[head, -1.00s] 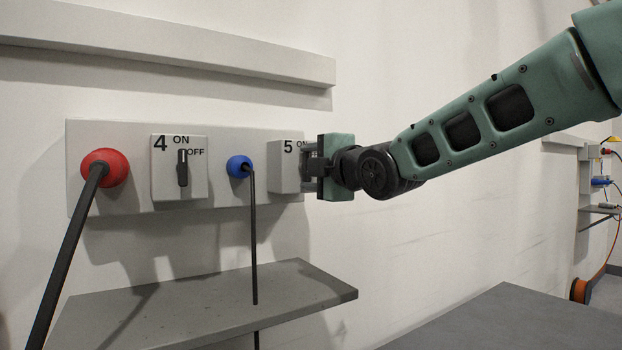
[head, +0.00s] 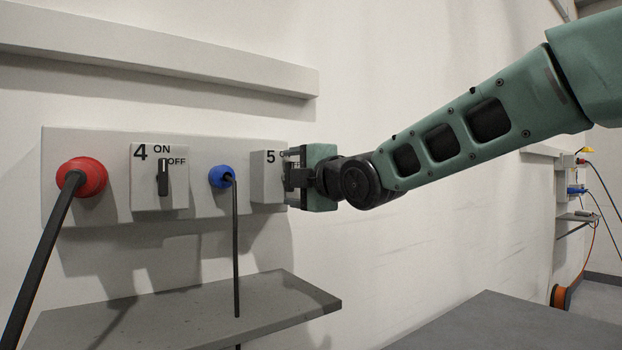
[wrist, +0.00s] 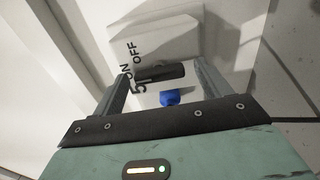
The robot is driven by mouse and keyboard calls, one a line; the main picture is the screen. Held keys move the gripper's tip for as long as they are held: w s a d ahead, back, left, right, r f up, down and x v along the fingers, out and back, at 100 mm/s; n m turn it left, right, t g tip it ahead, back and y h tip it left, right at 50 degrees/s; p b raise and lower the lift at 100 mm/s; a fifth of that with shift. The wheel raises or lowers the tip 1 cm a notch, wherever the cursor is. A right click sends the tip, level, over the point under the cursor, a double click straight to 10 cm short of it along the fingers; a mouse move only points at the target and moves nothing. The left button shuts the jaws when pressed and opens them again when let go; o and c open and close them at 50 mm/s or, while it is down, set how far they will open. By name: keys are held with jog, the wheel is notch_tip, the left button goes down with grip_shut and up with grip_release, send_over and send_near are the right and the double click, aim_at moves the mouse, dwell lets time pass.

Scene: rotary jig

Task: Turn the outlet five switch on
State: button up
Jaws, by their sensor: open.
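The outlet five switch box (head: 267,178) is a pale grey block at the right end of the wall panel, with a "5" on it. In the wrist view, the dark switch knob (wrist: 165,73) lies between the two open fingers of my gripper (wrist: 162,71). The knob's long side points toward the "ON" lettering, with "OFF" off to one side. Whether a finger touches the knob I cannot tell.
The grey panel (head: 118,211) also holds a red plug (head: 88,176), the outlet four switch box (head: 146,190) and a blue plug (head: 217,177), with black cables hanging down. A grey shelf (head: 200,315) juts out below.

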jog(key=b+v, duration=0.3)
jog(key=v, duration=1.4)
jog(key=shift+d, duration=0.1)
